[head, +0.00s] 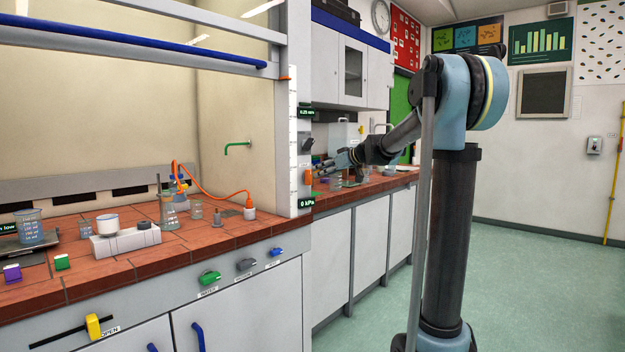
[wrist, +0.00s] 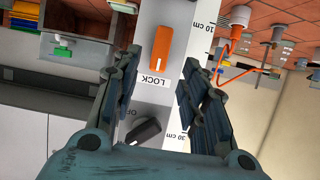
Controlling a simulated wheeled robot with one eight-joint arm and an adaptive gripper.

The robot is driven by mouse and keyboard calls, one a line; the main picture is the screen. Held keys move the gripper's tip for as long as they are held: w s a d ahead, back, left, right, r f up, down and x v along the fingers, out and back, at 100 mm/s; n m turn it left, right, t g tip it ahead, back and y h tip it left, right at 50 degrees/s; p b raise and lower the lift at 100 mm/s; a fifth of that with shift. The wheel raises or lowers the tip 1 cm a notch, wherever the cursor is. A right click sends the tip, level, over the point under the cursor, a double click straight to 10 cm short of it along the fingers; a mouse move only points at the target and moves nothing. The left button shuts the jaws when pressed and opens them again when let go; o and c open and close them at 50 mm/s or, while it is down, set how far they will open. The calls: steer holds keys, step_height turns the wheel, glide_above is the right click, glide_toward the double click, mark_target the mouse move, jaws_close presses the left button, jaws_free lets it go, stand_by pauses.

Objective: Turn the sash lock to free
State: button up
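The sash lock is an orange knob (wrist: 160,48) on a narrow white panel (wrist: 177,90) in the wrist view, which looks upside down. The white mark on the knob is at its end beside the word LOCK. My gripper (wrist: 160,72) is open and empty, with one finger on each side of the knob's line and the tips short of it. In the head view the orange knob (head: 308,177) is small, low on the hood's right post (head: 294,120). My gripper (head: 319,168) is just to the right of that post there.
A dark knob (wrist: 140,131) is on the same panel, between my fingers nearer the palm. The hood's sash has a blue bar (head: 130,45). Glassware and an orange tube (head: 215,190) stand on the tiled bench (head: 120,268). The floor (head: 540,290) at right is clear.

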mark_target(311, 175)
steer(key=x, duration=0.7)
steer(key=shift+w, duration=0.1)
